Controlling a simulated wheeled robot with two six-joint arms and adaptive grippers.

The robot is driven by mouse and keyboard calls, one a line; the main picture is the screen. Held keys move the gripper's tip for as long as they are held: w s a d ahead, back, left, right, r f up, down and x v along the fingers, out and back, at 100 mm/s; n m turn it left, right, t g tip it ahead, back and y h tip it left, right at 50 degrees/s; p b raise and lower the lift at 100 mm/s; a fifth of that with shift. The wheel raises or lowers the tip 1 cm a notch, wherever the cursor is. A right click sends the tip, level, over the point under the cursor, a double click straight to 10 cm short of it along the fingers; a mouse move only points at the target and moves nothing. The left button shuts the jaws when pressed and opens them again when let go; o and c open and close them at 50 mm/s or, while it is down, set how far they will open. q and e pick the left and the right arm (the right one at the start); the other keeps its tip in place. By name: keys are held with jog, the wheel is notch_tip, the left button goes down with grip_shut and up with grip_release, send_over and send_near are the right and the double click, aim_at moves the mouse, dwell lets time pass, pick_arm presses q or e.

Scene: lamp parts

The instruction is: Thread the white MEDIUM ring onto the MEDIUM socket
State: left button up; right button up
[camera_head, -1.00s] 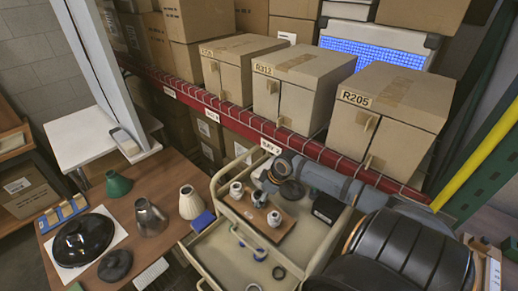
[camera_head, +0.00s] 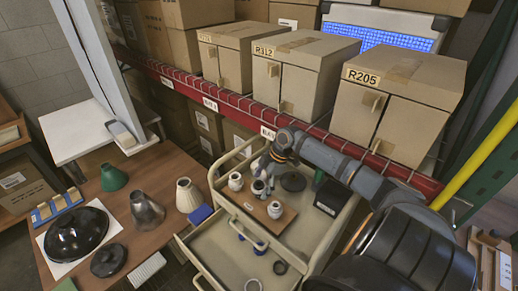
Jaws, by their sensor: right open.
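A brown board (camera_head: 242,197) on the cart's top tray carries three pale sockets: a left one (camera_head: 236,181), a middle one (camera_head: 258,188) and a front right one (camera_head: 274,209). Which is the MEDIUM one cannot be read. My right gripper (camera_head: 266,178) is open, pointing down close above the middle socket. Its fingers partly cover that socket's top, so I cannot tell whether a ring sits there. A pale ring (camera_head: 252,285) lies in the lower drawer at the bottom edge of the view; its size is unclear. My left gripper is not in view.
The lower drawer also holds a dark ring (camera_head: 280,267) and a blue-edged part (camera_head: 259,248). A black box (camera_head: 330,197) and a dark disc (camera_head: 293,181) stand right of the board. Lampshades and a black dome (camera_head: 76,235) are on the left table.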

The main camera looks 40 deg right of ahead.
jog(key=shift+f+n+b, duration=0.15)
jog(key=shift+n+b, duration=0.35)
jog(key=shift+b, duration=0.15)
jog(key=shift+w+n+g+b, duration=0.1)
jog(key=shift+n+g+b, duration=0.4)
jog(key=shift+n+b, duration=0.6)
jog(key=shift+a+n+g+y+b, duration=0.15)
jog(key=shift+n+g+y+b, duration=0.15)
jog(key=shift+n+b, duration=0.6)
jog(key=shift+a+r+n+b, duration=0.1)
jog(key=shift+r+n+b, duration=0.1)
jog(key=shift+n+b, duration=0.35)
jog(key=shift+r+n+g+b, duration=0.15)
jog(key=shift+n+g+b, duration=0.25)
jog(key=shift+n, duration=0.05)
jog(key=shift+r, duration=0.1)
